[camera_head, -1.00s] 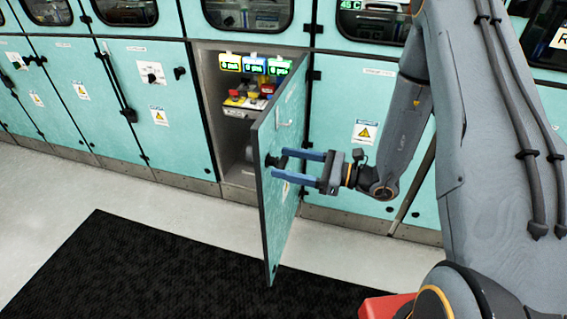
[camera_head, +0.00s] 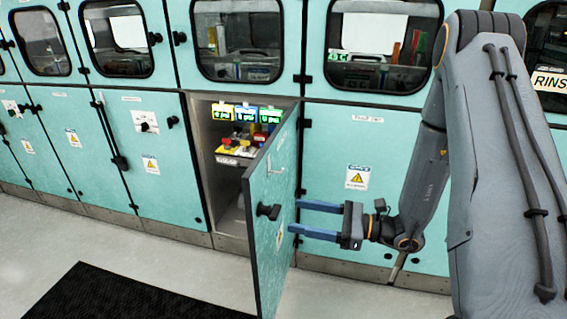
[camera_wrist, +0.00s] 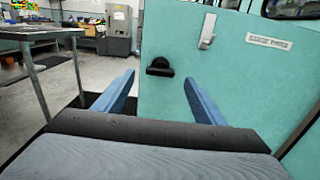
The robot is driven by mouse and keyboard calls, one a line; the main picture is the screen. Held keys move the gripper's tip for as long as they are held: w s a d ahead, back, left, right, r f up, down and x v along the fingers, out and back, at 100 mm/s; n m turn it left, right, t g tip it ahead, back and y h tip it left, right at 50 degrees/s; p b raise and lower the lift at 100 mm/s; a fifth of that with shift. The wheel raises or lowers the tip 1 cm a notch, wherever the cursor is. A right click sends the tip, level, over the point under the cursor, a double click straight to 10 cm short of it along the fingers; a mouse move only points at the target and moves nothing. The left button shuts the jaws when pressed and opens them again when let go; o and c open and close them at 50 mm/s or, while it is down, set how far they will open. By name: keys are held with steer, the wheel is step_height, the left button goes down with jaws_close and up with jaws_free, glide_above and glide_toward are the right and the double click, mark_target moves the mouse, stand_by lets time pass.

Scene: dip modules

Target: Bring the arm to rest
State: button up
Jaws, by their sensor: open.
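My gripper (camera_head: 318,219) is open, with its two blue fingers pointing left toward the open teal cabinet door (camera_head: 273,225). In the wrist view the fingers (camera_wrist: 158,95) spread apart with nothing between them. The black door knob (camera_wrist: 160,67) shows beyond them, apart from the fingers; it also shows in the head view (camera_head: 268,211). My arm comes down from the upper right, bent at the elbow, with the forearm hanging in front of the cabinets.
The open cabinet (camera_head: 228,190) holds three lit displays (camera_head: 245,114) and red and yellow parts. A closed teal door (camera_head: 375,200) stands behind my gripper. A dark mat (camera_head: 120,298) lies on the floor. The wrist view shows a metal table (camera_wrist: 42,34) at the left.

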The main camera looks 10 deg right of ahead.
steer(key=s+a+n+g+h, duration=0.1)
steer(key=s+n+g+h, duration=0.85)
steer(key=s, duration=0.65)
steer(key=w+d+r+n+t+h, duration=0.2)
steer(key=d+n+h, duration=0.1)
steer(key=n, duration=0.3)
steer(key=w+d+r+n+t+h, duration=0.1)
steer(key=d+r+n+t+h, duration=0.1)
steer(key=d+n+h, duration=0.2)
steer(key=d+n, duration=0.2)
steer(key=shift+w+r+n, duration=0.35)
steer(key=shift+w, duration=0.05)
steer(key=shift+t+h, duration=0.25)
